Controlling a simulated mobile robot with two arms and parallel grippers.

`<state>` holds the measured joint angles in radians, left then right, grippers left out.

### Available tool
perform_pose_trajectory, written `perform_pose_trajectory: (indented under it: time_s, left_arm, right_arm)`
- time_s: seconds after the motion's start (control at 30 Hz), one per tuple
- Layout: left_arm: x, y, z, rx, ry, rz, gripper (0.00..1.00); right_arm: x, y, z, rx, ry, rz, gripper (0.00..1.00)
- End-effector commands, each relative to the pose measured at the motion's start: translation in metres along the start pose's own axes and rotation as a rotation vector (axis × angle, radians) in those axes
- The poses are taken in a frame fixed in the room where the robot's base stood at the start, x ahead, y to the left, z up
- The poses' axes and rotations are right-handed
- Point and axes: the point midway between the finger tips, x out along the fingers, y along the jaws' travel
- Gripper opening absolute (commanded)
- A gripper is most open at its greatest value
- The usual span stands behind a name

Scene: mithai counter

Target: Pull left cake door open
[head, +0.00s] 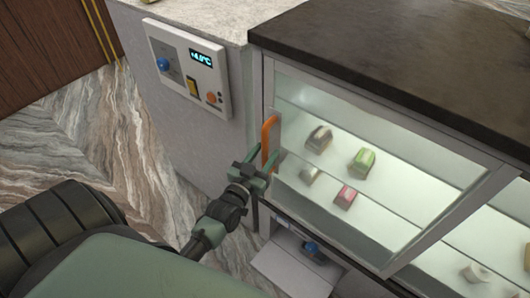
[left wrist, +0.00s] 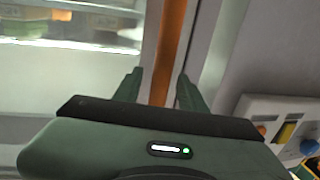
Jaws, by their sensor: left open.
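The left cake door (head: 400,165) is a glass panel in a pale frame on the front of the display cabinet. It looks shut or nearly shut; I cannot tell if there is a small gap. Its upright orange handle (head: 269,133) is at the door's left edge. My left gripper (head: 259,168) is at the lower part of this handle, with its fingers apart. In the left wrist view, the handle (left wrist: 172,40) runs up between the two open fingertips of the gripper (left wrist: 160,82). Contact cannot be told. My right gripper is not in view.
Several small sweets (head: 362,161) lie behind the glass. A dark countertop (head: 400,50) tops the cabinet. A control panel (head: 188,68) with a lit display is left of the door. A grey box with a blue knob (head: 311,248) is below. Marble floor (head: 110,140) is open at left.

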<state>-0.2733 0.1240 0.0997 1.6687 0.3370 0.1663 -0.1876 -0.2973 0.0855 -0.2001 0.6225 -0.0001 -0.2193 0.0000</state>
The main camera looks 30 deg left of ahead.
Motion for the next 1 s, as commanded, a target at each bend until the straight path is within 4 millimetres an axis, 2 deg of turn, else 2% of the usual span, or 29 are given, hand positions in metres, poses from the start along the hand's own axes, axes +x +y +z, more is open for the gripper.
perform_pose_trajectory:
  time_s: [0.17, 0.27, 0.3, 0.33, 1.0]
  left_arm:
    - [-0.0001, 0.0001, 0.0004, 0.000, -0.001, 0.000, 0.41]
    - [-0.0002, 0.0001, 0.0004, 0.000, -0.001, 0.000, 0.16]
    - [-0.0002, 0.0001, 0.0004, 0.000, -0.001, 0.000, 0.05]
    - [-0.0002, 0.0001, 0.0004, 0.000, -0.001, 0.000, 0.00]
    - [-0.0005, 0.0001, 0.0004, 0.000, -0.001, 0.000, 0.00]
  right_arm:
    - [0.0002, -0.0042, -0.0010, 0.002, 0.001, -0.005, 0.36]
    - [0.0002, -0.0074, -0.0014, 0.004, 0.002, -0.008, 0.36]
    - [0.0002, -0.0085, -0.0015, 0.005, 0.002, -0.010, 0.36]
    - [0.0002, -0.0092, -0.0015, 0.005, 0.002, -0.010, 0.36]
    - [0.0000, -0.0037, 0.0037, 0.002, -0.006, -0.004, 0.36]
